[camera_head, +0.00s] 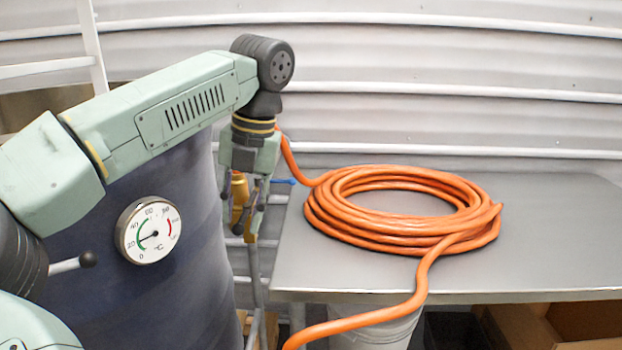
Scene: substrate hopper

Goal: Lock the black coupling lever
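My gripper (243,212) points down beside the right side of the dark blue tank (185,225). A yellow brass-like fitting (240,190) shows behind or between its fingers; I cannot tell whether they touch it. A thin blue-ended handle (285,181) sticks out to the right there. An orange hose (289,158) runs up behind my wrist, and its end is hidden. A pale rod with a black ball knob (88,259) sticks out at the left, its base hidden by my arm. No lever is clearly recognisable as the black coupling lever.
A round dial thermometer (150,230) is on the tank. A grey metal table (560,235) at the right bears the coiled orange hose (400,210), whose free run hangs over the front edge. A white bucket (375,330) and cardboard boxes (520,325) stand beneath. The table's right side is clear.

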